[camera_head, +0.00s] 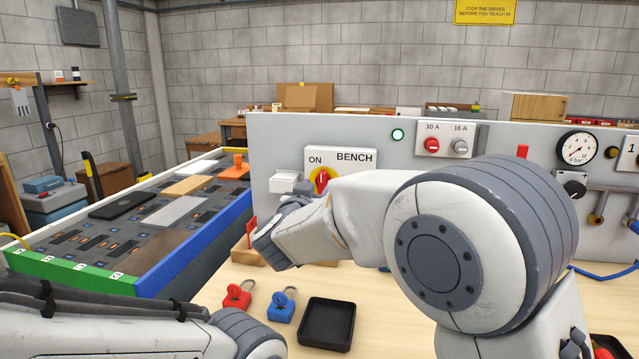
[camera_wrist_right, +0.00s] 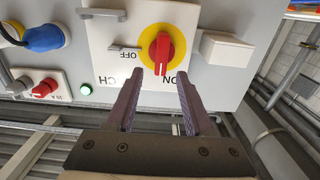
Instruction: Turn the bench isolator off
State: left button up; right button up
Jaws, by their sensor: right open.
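The bench isolator is a red rotary knob on a yellow disc (camera_wrist_right: 161,56), set in a white panel marked ON, OFF and BENCH. The wrist view shows the panel upside down, with the knob lined up with the ON mark. In the head view the isolator (camera_head: 321,179) is partly hidden by my right arm. My right gripper (camera_wrist_right: 160,76) is open and empty, its fingertips just short of the knob and one to each side of its line. No contact shows. My left gripper is not in view; only part of my left arm shows.
A green lamp (camera_head: 398,135) glows on the grey panel, beside a 10 A / 16 A plate (camera_head: 446,139). A white box (camera_wrist_right: 227,48) sits close beside the isolator. A red padlock (camera_head: 237,296), a blue padlock (camera_head: 282,304) and a black tray (camera_head: 327,323) are on the bench.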

aim_at(321, 180)
jog(key=shift+x, duration=2.35)
jog(key=shift+c, duration=0.3)
grip_shut()
